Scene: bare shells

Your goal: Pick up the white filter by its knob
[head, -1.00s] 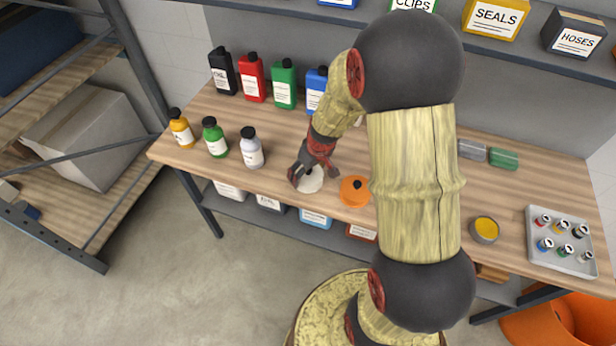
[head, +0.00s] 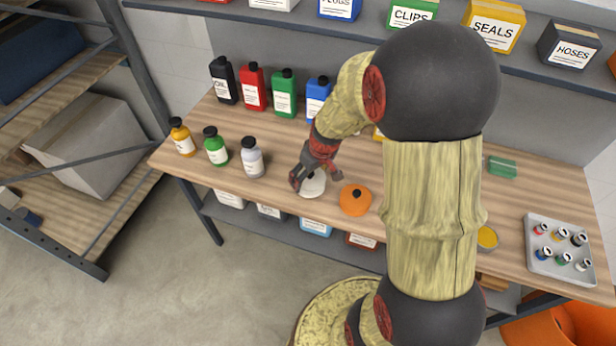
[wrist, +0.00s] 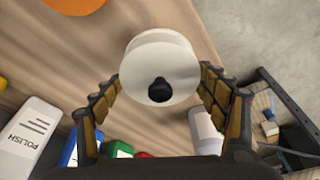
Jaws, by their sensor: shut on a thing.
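The white filter (head: 313,187) is at the front edge of the workbench, left of the orange lidded thing. Whether the filter is clear of the bench, I cannot tell.
An orange lidded thing (head: 355,201) sits close to the right. A white bottle (head: 252,158), a green bottle (head: 215,146) and an amber bottle (head: 182,137) stand to the left. Several upright containers line the back. A grey tray (head: 541,268) of small jars lies at the right.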

